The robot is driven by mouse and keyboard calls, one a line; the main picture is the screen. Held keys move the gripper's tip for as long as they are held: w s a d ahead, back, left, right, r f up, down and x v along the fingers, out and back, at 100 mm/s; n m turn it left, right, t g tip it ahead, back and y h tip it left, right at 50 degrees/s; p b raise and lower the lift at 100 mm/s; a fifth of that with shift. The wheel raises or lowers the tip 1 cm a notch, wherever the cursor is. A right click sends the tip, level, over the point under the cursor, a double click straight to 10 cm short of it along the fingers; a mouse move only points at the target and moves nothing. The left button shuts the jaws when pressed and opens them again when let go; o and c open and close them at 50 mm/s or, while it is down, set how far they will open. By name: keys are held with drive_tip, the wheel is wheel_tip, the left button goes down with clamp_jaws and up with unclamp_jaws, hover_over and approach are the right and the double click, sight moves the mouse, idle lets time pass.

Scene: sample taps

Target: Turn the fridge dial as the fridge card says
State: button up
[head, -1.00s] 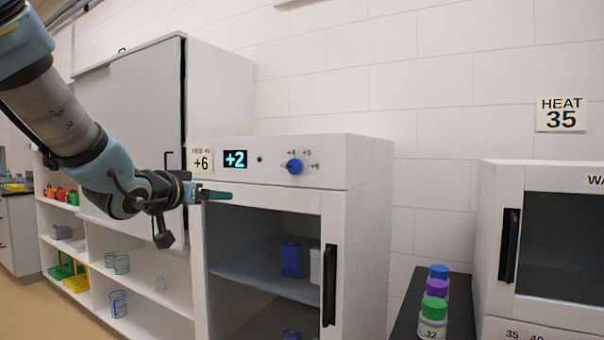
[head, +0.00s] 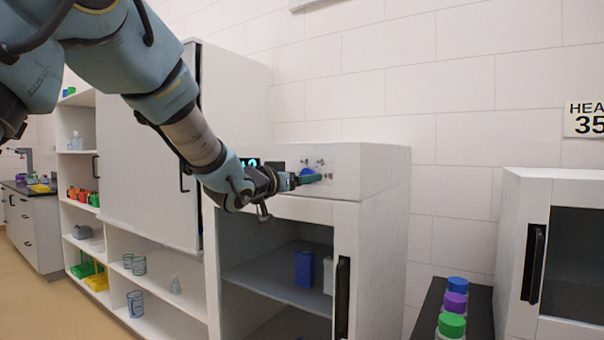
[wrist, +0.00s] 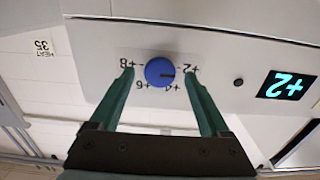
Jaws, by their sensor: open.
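The blue fridge dial (wrist: 160,72) sits on the white fridge's front panel, and the wrist view shows it upside down. Marks +2, +4, +6 and +8 surround it, and its dark pointer line faces +2. The display (wrist: 286,85) reads +2; in the head view my arm partly covers it. My gripper (wrist: 159,74) is open, its green fingers on either side of the dial; I cannot tell whether they touch it. In the head view my gripper (head: 308,179) is at the dial (head: 307,171). The fridge card, reading +6 a second ago, is hidden behind my arm.
The fridge (head: 384,166) has an open-looking lower bay with a blue box (head: 304,268) and a black handle (head: 342,297). A heater cabinet (head: 518,200) with a HEAT 35 card (head: 585,119) stands right. Capped bottles (head: 452,325) stand on a dark surface between them.

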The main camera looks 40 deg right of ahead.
drive_tip(key=shift+d, duration=0.35)
drive_tip(key=shift+c, duration=0.2)
clamp_jaws()
